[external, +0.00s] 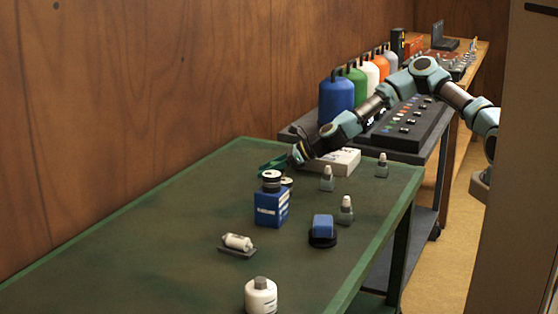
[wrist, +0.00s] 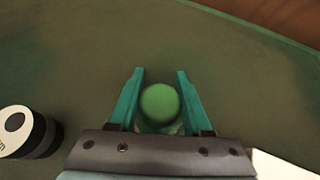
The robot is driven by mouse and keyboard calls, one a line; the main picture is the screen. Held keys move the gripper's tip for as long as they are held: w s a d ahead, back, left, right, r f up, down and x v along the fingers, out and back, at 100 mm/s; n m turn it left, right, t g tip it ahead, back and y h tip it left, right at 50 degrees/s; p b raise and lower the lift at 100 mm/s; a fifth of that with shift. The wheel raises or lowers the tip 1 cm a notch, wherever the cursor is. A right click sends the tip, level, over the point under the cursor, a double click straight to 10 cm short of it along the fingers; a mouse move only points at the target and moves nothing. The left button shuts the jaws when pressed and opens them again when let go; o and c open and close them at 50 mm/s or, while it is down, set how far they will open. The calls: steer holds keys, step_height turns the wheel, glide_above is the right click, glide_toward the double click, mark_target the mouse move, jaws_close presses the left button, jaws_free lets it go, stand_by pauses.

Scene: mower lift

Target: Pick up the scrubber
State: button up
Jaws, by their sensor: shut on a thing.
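My gripper (wrist: 159,82) has its two teal fingers on either side of a green round-topped thing (wrist: 159,103). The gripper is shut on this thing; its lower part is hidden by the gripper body. I cannot tell for sure whether it is the scrubber. In the external view my gripper (external: 270,165) is low over the far part of the green table, behind the blue box, and the held thing cannot be made out. A blue-topped thing with a black round base (external: 322,230) stands apart at the table's right side.
The green table (external: 150,215) also holds a blue box (external: 271,208) with a dark-lidded can on top, a white box (external: 340,160) beside my gripper, several small bottles, and a white jar (external: 261,297). A black-and-white can (wrist: 28,132) is left of my gripper. The left side is clear.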

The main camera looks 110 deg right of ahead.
jaws_close()
